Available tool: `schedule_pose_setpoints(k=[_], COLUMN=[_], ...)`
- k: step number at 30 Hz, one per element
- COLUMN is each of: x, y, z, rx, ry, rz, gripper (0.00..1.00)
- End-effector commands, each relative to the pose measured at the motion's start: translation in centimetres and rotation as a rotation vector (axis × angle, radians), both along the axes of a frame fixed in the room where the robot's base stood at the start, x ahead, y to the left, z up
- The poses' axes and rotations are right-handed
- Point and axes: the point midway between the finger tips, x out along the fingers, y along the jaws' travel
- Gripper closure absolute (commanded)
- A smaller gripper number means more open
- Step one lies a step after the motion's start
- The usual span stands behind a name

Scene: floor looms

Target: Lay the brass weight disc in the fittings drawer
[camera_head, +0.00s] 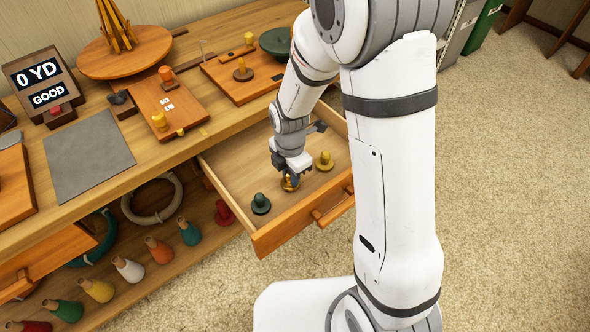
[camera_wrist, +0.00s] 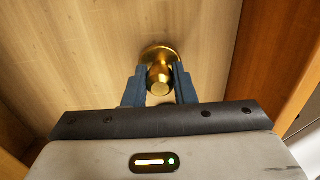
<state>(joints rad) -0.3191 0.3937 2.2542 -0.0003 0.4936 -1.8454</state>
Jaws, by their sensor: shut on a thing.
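My gripper (camera_head: 288,172) is inside the open fittings drawer (camera_head: 265,242), pointing down. It is shut on the brass weight disc (camera_head: 290,184), a shiny gold disc with a knob. In the wrist view the gripper's dark blue fingers (camera_wrist: 160,88) close on the knob of the brass disc (camera_wrist: 160,53), over the drawer's pale wooden floor. The disc is at or very near the drawer floor; I cannot tell whether it touches.
In the drawer, a dark green knobbed piece (camera_head: 261,204) stands to the left and a yellow one (camera_head: 324,162) to the right. A dark piece (camera_head: 317,127) lies at the back. The bench (camera_head: 120,180) holds wooden boards and a grey mat (camera_head: 88,162).

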Motion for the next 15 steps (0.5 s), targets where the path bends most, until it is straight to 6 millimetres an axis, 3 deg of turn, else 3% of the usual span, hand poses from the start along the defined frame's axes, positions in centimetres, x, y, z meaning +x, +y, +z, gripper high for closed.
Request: schedule_pose_setpoints(k=[10, 11, 15], x=[0.02, 0.02, 0.02], y=[-0.02, -0.02, -0.02], z=[-0.41, -0.41, -0.41], rx=[0.000, 0.000, 0.000], ry=[0.000, 0.000, 0.000], rz=[-0.001, -0.001, -0.001], gripper=[1.00, 0.74, 0.62])
